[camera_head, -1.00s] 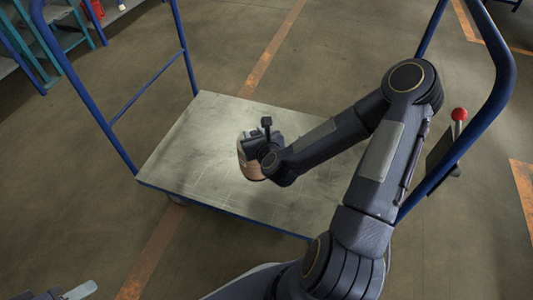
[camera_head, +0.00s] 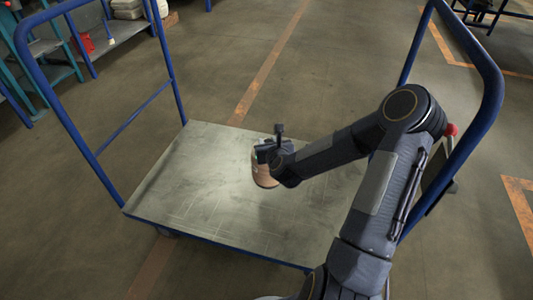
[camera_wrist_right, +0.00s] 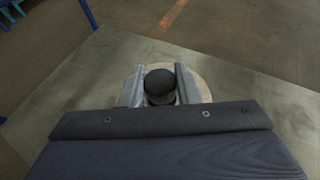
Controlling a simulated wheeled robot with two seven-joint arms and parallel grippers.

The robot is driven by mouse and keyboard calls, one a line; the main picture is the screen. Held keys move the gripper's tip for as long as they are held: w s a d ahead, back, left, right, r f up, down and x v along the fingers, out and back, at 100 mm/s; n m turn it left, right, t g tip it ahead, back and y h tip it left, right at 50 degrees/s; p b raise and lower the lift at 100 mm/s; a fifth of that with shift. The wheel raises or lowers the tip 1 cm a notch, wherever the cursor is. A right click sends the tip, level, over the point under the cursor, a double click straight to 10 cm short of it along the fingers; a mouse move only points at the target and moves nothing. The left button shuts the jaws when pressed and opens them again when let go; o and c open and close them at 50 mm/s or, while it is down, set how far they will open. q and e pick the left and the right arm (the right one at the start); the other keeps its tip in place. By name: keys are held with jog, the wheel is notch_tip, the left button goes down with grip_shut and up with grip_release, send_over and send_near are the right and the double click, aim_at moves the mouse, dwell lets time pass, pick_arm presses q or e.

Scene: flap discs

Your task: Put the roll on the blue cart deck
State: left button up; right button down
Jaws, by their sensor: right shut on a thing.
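The tan roll (camera_head: 264,178) is upright over the middle of the grey top of the blue cart deck (camera_head: 190,180). I cannot tell whether its base touches the deck or is just above it. My right gripper (camera_head: 268,152) is at the top of the roll. In the right wrist view, its two fingers (camera_wrist_right: 160,88) are shut on the dark round knob (camera_wrist_right: 160,80) at the roll's top. The roll's pale rim (camera_wrist_right: 203,90) shows beneath the fingers, and the deck (camera_wrist_right: 75,75) spreads around it. My left gripper is not in view.
Blue tube handles rise at the cart's left (camera_head: 92,150) and right (camera_head: 487,100) ends; my right arm passes close to the right one. The deck left of the roll is bare. Shelving (camera_head: 120,30) stands at the back left.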

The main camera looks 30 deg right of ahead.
jog(key=shift+w+d+f+b, duration=0.45)
jog(key=shift+w+f+b, duration=0.15)
jog(key=shift+f, duration=0.8)
jog(key=shift+w+d+f+b, duration=0.55)
jog(key=shift+w+f, duration=0.1)
jog(key=shift+f, duration=0.7)
jog(key=shift+w+d+f+b, duration=0.4)
jog(key=shift+w+f+b, duration=0.2)
jog(key=shift+f, duration=0.8)
jog(key=shift+f, duration=0.15)
jog(key=c, duration=1.1)
grip_release()
jog(key=shift+s+f, duration=0.1)
jog(key=shift+f, duration=0.05)
